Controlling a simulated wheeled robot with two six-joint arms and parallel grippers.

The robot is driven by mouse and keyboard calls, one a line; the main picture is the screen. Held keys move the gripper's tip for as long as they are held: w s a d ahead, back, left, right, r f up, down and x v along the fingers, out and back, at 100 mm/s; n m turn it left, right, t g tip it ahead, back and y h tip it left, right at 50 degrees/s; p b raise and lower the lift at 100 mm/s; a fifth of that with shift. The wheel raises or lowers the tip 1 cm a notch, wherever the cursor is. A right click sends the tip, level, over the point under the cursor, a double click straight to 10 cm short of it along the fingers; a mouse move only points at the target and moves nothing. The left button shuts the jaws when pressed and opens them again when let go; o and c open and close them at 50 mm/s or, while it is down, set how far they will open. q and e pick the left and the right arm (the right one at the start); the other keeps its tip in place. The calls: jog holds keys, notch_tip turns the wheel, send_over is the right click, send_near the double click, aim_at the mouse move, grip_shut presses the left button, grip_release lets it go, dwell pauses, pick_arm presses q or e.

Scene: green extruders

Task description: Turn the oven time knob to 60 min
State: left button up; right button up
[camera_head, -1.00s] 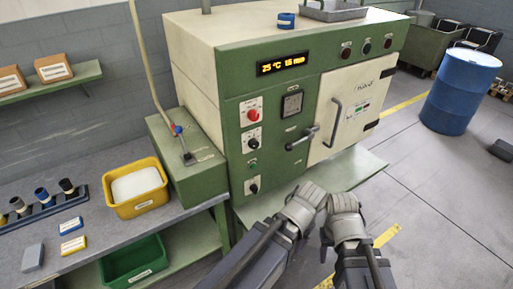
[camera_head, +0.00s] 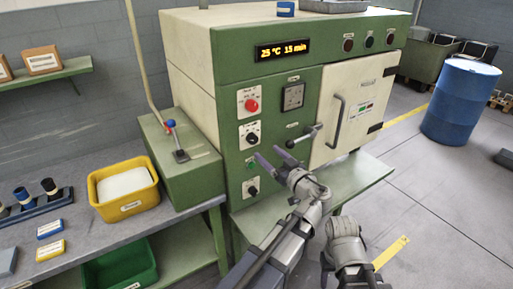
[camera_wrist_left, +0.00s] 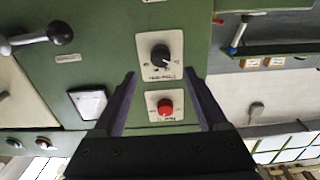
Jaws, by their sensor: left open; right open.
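The oven (camera_head: 220,60) is a green and cream cabinet. Its display (camera_head: 283,50) reads 25 °C 15 min. Its panel has a red knob (camera_head: 252,105), a black knob (camera_head: 252,139) below it and another black knob (camera_head: 252,190) lower down. The labels are too small to read surely. My left gripper (camera_head: 267,153) is open and empty in front of the panel, right of the black knobs. In the left wrist view, the upper black knob (camera_wrist_left: 160,53) and red knob (camera_wrist_left: 165,107) show between and beyond the open fingers. My right gripper (camera_head: 344,228) is low, right of the left arm.
The oven door's handle (camera_head: 336,122) and a black-knobbed lever (camera_head: 303,137) stick out right of the panel. A green box with a small lever (camera_head: 180,155) stands left. A yellow bin (camera_head: 124,205) is on the bench. A blue drum (camera_head: 459,100) stands far right.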

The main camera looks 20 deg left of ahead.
aim_at(254, 141)
pick_arm(q)
jog(key=shift+x, duration=3.95)
grip_shut()
